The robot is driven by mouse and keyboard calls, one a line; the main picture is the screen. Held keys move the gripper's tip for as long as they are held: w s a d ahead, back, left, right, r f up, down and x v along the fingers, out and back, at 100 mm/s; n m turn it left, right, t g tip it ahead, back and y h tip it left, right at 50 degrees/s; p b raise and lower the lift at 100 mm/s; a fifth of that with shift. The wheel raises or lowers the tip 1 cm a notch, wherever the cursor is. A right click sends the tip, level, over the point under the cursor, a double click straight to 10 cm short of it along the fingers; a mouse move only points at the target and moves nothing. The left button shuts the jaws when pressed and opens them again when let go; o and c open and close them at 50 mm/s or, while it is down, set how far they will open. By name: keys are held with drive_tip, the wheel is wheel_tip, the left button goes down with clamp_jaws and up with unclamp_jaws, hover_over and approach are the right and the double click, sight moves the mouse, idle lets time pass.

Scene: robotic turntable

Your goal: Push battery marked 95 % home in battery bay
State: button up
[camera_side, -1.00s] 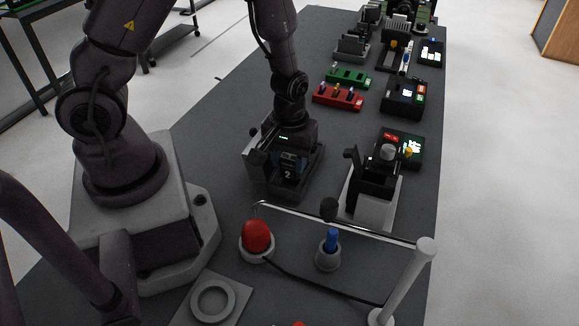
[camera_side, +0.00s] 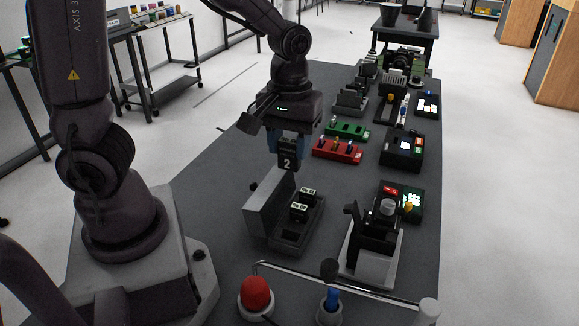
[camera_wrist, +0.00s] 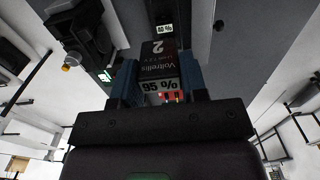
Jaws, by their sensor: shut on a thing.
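My gripper (camera_side: 288,147) is shut on a dark battery (camera_side: 288,162) marked 2 and holds it up in the air. The held battery is clear of the bay.
A black-and-grey stand (camera_side: 370,262) is right of the bay. Red (camera_side: 336,151) and green (camera_side: 347,131) racks stand behind. Bare table lies left of the bay.

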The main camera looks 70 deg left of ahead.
sight(291, 140)
wheel_tip(291, 140, up, 3)
drive_tip(key=shift+w, duration=0.1)
drive_tip(key=w+d, duration=1.1)
drive_tip(key=d, duration=0.1)
drive_tip(key=f, duration=0.5)
drive_tip(key=shift+w+d+f, duration=0.1)
drive_tip(key=shift+d+f, duration=0.1)
drive_tip(key=shift+f, duration=2.9)
drive_tip(key=shift+f, duration=1.75)
drive_tip(key=shift+r, duration=0.2)
